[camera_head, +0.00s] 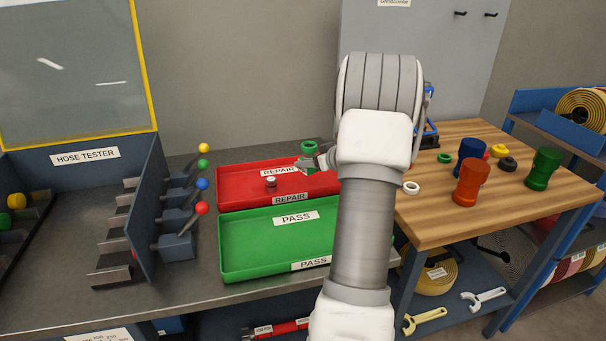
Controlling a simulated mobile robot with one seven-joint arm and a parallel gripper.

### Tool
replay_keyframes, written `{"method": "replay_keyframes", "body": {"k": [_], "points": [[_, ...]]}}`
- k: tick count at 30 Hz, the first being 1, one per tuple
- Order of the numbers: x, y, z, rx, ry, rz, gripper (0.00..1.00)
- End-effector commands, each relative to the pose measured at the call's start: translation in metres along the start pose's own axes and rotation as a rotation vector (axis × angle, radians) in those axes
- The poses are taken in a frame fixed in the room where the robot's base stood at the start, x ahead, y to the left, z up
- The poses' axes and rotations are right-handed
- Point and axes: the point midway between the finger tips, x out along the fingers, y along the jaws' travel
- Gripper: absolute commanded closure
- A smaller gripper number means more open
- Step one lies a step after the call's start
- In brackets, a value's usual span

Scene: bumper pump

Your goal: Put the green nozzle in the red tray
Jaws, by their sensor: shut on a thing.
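The green nozzle (309,149) is upright with a ring-like open top, at the back right of the red tray (232,191). My gripper (312,163) is shut on it, reaching in from the right. The nozzle is over the tray area, but I cannot tell whether it touches the tray floor. The red tray is labelled REPAIR and holds a small silver fitting (271,183). My arm hides the tray's right end.
A green tray (240,262) labelled PASS adjoins the red tray in front. The hose tester (145,215) with coloured knobs stands left. On the wooden table (435,228) at right are an orange-red cylinder (470,183), a blue one (471,150), a green one (543,168) and small rings.

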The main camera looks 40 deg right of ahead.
Motion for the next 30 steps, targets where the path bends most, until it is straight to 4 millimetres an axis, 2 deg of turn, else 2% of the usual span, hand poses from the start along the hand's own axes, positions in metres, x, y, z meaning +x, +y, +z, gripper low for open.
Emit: {"method": "replay_keyframes", "body": {"k": [3, 7, 13, 17, 30], "points": [[0.019, -0.001, -0.001, -0.001, 0.002, -0.001, 1.00], [0.027, -0.001, 0.002, -0.001, 0.001, 0.000, 1.00], [0.041, -0.001, 0.028, 0.003, 0.000, -0.001, 1.00], [0.045, -0.001, 0.035, 0.000, 0.002, 0.000, 1.00], [0.047, -0.001, 0.038, -0.002, 0.003, 0.000, 1.00]]}}
